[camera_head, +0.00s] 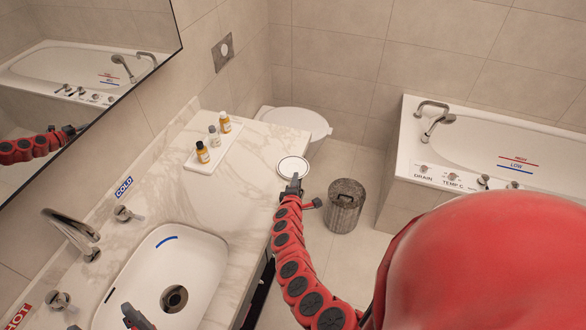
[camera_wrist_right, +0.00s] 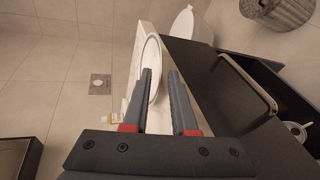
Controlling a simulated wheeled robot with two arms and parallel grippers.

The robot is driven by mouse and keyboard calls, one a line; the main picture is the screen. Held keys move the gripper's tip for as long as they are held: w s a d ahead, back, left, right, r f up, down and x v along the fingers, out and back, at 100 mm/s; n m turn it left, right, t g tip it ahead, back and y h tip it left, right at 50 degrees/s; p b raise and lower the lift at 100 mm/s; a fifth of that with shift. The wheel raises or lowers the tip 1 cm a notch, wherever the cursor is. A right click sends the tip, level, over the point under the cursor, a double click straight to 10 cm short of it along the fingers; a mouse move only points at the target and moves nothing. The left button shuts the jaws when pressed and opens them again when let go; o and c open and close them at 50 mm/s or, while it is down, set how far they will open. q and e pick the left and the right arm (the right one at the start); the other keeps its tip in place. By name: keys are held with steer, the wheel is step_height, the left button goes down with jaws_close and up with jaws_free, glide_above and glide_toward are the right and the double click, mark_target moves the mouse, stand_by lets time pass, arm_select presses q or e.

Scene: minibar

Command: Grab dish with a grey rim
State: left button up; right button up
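The dish (camera_head: 293,168) is a small round white plate with a grey rim at the far right end of the marble counter. My right gripper (camera_head: 293,184) is at its near edge in the head view. In the right wrist view the dish (camera_wrist_right: 153,48) shows edge-on, with part of it between the two fingers. The right fingers (camera_wrist_right: 161,76) are apart, with a gap beside the dish. The left gripper (camera_head: 104,319) shows only as dark fingertips, spread apart, over the sink at the bottom edge.
A white tray (camera_head: 197,167) with several small bottles stands behind the dish on the counter. The sink (camera_head: 200,262) and faucet (camera_head: 75,232) are at lower left. A toilet (camera_head: 297,121), a bin (camera_head: 345,205) and a bathtub (camera_head: 405,140) stand beyond. An open drawer (camera_wrist_right: 275,105) shows beneath the counter.

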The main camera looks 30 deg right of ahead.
jaws_close()
stand_by(1.2)
